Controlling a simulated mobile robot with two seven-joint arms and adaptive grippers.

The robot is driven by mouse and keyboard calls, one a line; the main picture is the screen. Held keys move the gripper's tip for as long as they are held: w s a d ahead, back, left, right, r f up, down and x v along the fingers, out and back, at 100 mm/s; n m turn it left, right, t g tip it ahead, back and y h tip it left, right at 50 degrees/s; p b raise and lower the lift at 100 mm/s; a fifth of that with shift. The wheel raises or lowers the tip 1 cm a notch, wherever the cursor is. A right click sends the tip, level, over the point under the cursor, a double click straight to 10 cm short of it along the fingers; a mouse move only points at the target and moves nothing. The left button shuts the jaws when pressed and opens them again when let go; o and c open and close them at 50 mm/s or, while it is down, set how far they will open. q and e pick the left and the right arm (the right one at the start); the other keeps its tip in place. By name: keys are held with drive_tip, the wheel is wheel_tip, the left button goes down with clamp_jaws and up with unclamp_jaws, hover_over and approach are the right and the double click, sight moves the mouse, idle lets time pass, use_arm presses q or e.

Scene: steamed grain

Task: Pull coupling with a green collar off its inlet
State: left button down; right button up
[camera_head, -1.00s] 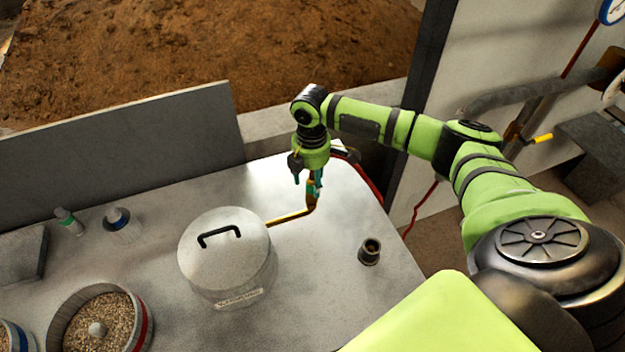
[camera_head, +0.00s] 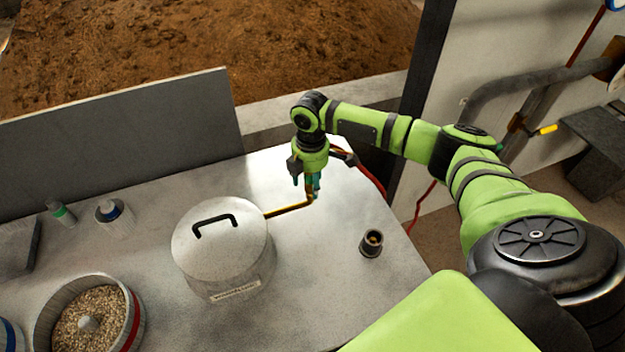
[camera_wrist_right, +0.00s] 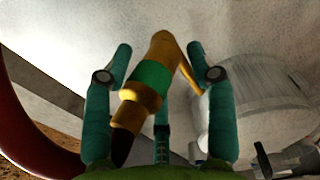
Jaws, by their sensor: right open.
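The coupling is brass with a green collar (camera_wrist_right: 152,78) and a dark lower end, and stands tilted in the right wrist view. Its brass upper end meets a bent brass inlet pipe (camera_wrist_right: 183,65) that runs to the lidded pot. My right gripper (camera_wrist_right: 160,50) is open, with teal fingers on both sides of the coupling and gaps beside the collar. A third finger shows below it. In the head view the right gripper (camera_head: 306,186) is at the outer end of the inlet pipe (camera_head: 288,210), and its fingers mostly hide the coupling. My left gripper is not in view.
The lidded steel pot (camera_head: 222,250) stands left of the gripper. A dark socket (camera_head: 371,243) stands on the table (camera_head: 330,270) to the right. A red hose (camera_head: 372,177) runs behind the gripper. A grain bowl (camera_head: 130,325) and small containers are at the left.

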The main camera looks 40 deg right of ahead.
drive_tip(key=shift+s+f, duration=0.2)
drive_tip(key=shift+f, duration=0.45)
idle(0.3)
drive_tip(key=shift+w+p, duration=0.15)
drive_tip(key=shift+p, duration=0.2)
clamp_jaws()
drive_tip(key=shift+r, duration=0.2)
